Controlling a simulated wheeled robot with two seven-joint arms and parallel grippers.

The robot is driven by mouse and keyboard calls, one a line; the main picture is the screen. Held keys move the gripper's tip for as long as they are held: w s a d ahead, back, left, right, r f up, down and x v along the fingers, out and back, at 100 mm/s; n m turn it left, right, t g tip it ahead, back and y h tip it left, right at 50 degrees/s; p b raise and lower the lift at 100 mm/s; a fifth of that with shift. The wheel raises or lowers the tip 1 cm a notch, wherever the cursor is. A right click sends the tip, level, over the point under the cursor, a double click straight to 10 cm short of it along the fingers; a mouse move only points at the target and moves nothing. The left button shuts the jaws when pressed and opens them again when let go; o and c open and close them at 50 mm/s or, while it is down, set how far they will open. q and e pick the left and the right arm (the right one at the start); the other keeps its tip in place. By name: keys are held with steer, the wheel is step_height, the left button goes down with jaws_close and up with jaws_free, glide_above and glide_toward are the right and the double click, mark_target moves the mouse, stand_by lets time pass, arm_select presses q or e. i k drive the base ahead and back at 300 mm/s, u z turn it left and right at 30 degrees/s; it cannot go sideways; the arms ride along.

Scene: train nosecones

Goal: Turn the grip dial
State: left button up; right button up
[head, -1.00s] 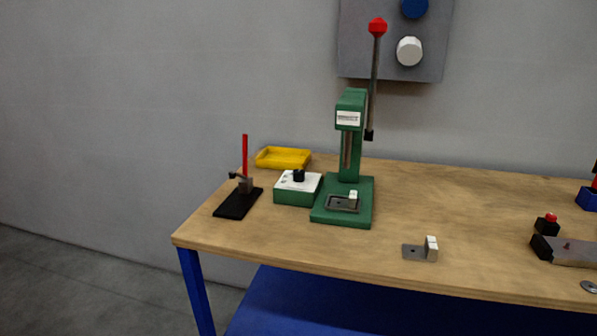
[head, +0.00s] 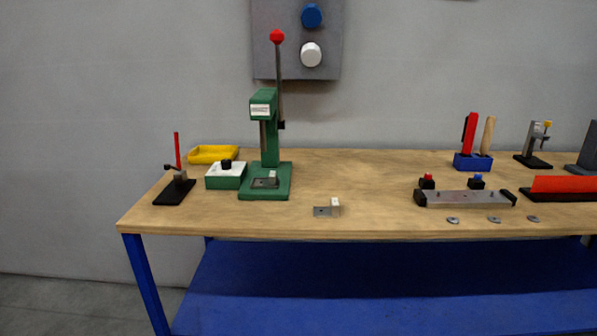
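Which part is the grip dial I cannot tell for sure. A black knob (head: 226,164) sits on the white top of a small green box (head: 226,181), on the left part of the bench. On the grey wall panel (head: 268,50) are a blue round knob (head: 311,15) and a white round knob (head: 311,55). Any marks on the knobs are too small to read. Neither of my grippers shows in the head view.
A green press (head: 265,150) with a red-tipped lever stands right of the box on the wooden bench (head: 370,180). A black stand with a red handle (head: 177,150) and a yellow tray (head: 213,154) are nearby.

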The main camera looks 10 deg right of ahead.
mark_target(226, 163)
steer(key=z, duration=0.45)
steer(key=i, duration=1.55)
steer(key=u, duration=0.55)
steer(key=k, duration=0.5)
steer(key=z, duration=2.8)
steer(key=k, duration=1.9)
steer(key=u, duration=1.6)
